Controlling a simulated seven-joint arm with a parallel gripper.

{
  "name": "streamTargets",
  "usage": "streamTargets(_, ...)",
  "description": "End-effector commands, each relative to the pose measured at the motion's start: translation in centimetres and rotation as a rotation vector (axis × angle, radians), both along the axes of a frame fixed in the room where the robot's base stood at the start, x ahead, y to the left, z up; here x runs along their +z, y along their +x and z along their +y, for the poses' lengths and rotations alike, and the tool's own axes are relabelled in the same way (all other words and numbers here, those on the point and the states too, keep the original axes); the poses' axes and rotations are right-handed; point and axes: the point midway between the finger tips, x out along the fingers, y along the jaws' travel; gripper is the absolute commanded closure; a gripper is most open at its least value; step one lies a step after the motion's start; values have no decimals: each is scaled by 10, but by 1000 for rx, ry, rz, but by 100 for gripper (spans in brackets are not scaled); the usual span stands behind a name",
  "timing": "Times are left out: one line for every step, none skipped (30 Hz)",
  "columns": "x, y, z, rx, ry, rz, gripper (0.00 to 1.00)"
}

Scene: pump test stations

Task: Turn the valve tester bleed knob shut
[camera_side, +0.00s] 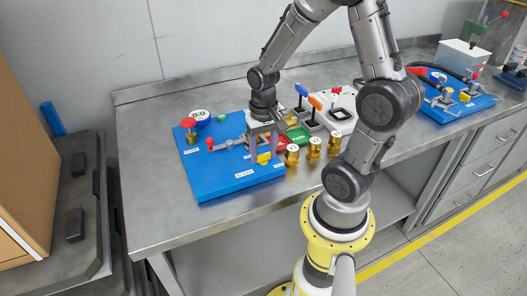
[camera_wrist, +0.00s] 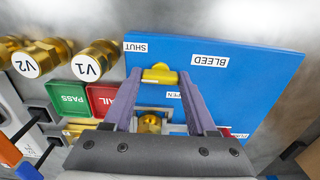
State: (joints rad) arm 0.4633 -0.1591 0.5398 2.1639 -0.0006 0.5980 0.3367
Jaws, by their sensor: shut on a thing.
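The blue valve tester board (camera_side: 215,182) lies on the steel bench; it also shows in the wrist view (camera_wrist: 255,85). The yellow bleed knob (camera_wrist: 160,74) is on it, between a SHUT label (camera_wrist: 136,47) and a partly covered OPEN label (camera_wrist: 173,95). A BLEED label (camera_wrist: 210,60) is to the right. My gripper (camera_wrist: 160,80) points down at the board, its purple-grey fingers on either side of the knob, shut on it. In the side view my gripper (camera_side: 263,152) stands over the yellow knob (camera_side: 264,158) near the board's front right.
Brass knobs V1 (camera_wrist: 97,62) and V2 (camera_wrist: 38,58) stand beside the board. Green PASS (camera_wrist: 72,97) and red FAIL (camera_wrist: 108,98) plates are close by. A red-topped brass valve (camera_side: 188,124) and a gauge (camera_side: 203,115) stand at the board's back left. The bench's left end is clear.

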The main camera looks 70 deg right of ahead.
Motion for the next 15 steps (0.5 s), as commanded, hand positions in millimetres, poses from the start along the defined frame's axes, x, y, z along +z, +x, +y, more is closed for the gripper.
streamTargets(2, 1, -1, -4, -1, -6, 98)
streamTargets(2, 1, -1, -4, -2, -6, 98)
streamTargets(2, 1, -1, -4, -2, -6, 98)
streamTargets(2, 2, -1, -4, -2, -6, 98)
streamTargets(2, 1, -1, -4, -2, -6, 98)
streamTargets(2, 1, -1, -4, -2, -6, 98)
streamTargets(2, 2, -1, -4, -2, -6, 98)
streamTargets(2, 1, -1, -4, -2, -6, 37)
streamTargets(2, 1, -1, -4, -1, -6, 30)
streamTargets(2, 1, -1, -4, -2, -5, 25)
streamTargets(1, 1, -1, -3, -2, -5, 19)
streamTargets(1, 1, -1, -3, -1, -4, 12)
streamTargets(1, 1, -1, -3, -1, -4, 12)
streamTargets(1, 1, -1, -3, -1, -4, 12)
streamTargets(1, 1, 0, -2, -1, -4, 12)
